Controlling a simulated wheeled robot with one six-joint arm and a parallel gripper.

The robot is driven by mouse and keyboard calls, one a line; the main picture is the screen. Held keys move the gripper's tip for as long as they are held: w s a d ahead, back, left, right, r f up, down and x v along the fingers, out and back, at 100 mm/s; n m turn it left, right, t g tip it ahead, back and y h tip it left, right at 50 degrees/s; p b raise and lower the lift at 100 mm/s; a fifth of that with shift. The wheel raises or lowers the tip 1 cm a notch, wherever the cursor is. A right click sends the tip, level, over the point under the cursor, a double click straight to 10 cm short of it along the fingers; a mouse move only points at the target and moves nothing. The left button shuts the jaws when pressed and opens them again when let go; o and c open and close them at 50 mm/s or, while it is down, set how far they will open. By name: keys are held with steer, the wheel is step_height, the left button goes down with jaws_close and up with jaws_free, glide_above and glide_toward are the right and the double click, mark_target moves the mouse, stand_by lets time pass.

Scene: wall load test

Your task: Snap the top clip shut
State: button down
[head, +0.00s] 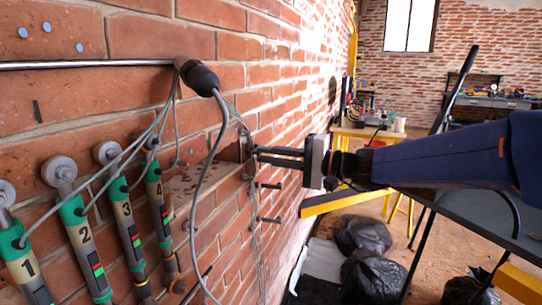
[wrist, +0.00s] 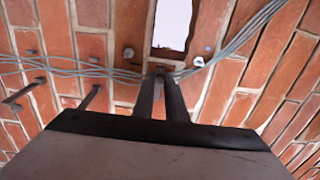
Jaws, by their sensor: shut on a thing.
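My gripper (head: 256,155) reaches in from the right to the brick wall in the head view, its two long dark fingers close together. In the wrist view the fingertips (wrist: 165,76) meet at a small dark clip (wrist: 160,69) on the wall, at the bundle of thin grey cables (wrist: 110,69). The gripper is shut on this clip, the top clip. The fingers hide most of it, so its latch cannot be made out. In the head view the cables (head: 240,118) hang down the wall past the fingertips.
Dark pegs (head: 268,185) stick out of the wall below my gripper. Several numbered green-and-grey cylinders (head: 80,235) hang at left, with a thick grey cable (head: 222,120) nearby. A yellow beam (head: 335,199) lies below the gripper; black bags (head: 370,270) are on the floor.

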steer(key=c, duration=1.8)
jaws_free()
steer(key=shift+d, duration=0.1)
steer(key=v, duration=1.7)
steer(key=shift+s+f, duration=0.15)
steer(key=s+f+n+g+h, duration=0.3)
steer(key=s+f+h, duration=0.5)
steer(key=s+f, duration=0.8)
steer(key=s+d+f+h, duration=0.3)
steer(key=d+f+h, duration=0.1)
steer(key=d, duration=0.3)
steer(key=s+d+f+n+t+h, duration=0.1)
steer(key=s+d+f+h, duration=0.2)
steer(key=d, duration=0.4)
steer(key=shift+d+f+h, duration=0.4)
steer(key=shift+f+h, duration=0.1)
steer(key=shift+h, duration=0.4)
